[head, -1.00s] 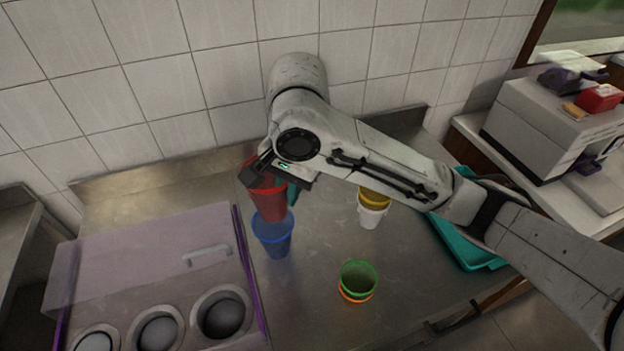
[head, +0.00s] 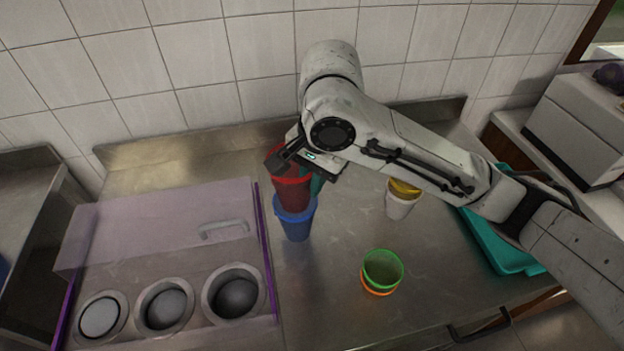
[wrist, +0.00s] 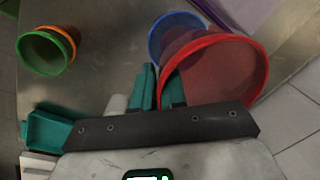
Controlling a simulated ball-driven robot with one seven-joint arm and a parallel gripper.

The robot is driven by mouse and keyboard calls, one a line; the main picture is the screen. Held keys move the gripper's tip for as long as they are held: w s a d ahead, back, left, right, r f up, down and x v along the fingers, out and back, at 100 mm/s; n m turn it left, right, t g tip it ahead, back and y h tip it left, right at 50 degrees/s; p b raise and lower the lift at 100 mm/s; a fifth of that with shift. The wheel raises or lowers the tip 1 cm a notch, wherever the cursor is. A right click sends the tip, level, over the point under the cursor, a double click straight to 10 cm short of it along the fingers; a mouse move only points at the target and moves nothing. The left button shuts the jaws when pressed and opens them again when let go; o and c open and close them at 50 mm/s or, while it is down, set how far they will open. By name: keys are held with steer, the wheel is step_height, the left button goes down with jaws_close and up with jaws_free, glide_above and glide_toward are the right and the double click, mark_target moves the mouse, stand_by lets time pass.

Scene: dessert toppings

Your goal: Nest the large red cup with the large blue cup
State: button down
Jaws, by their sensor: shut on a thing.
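The large red cup (head: 293,194) is upright just over the large blue cup (head: 297,225), which stands on the steel counter. The red cup's base overlaps the blue rim in the head view; how deep it sits inside I cannot tell. My gripper (wrist: 158,80) is shut on the red cup's wall at the rim, with teal fingers. In the wrist view the red cup (wrist: 232,75) has its open mouth facing the camera, and the blue cup (wrist: 172,30) shows partly behind it.
A green cup (head: 383,268) with an orange cup (head: 379,291) stands front right. A white cup (head: 398,208) with a yellow cup (head: 404,188) is behind it. A teal tray (head: 497,250) lies right. A topping container with a clear lid (head: 160,222) is left.

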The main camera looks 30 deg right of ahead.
steer(key=shift+f+b, duration=2.55)
steer(key=shift+b, duration=0.05)
steer(key=shift+s+f+b, duration=0.2)
steer(key=shift+f+b, duration=0.2)
steer(key=shift+f, duration=0.35)
steer(key=shift+s+f+b, duration=0.2)
steer(key=shift+f+b, duration=0.2)
steer(key=shift+f, duration=0.3)
steer(key=c, duration=1.1)
jaws_free()
steer(key=shift+f, duration=0.1)
steer(key=shift+a, duration=0.1)
steer(key=r+p, duration=0.2)
steer(key=p, duration=0.1)
steer(key=r+p, duration=0.1)
steer(key=shift+w+r, duration=0.35)
steer(key=shift+r, duration=0.05)
step_height(320, 180, up, 6)
steer(key=p, duration=0.7)
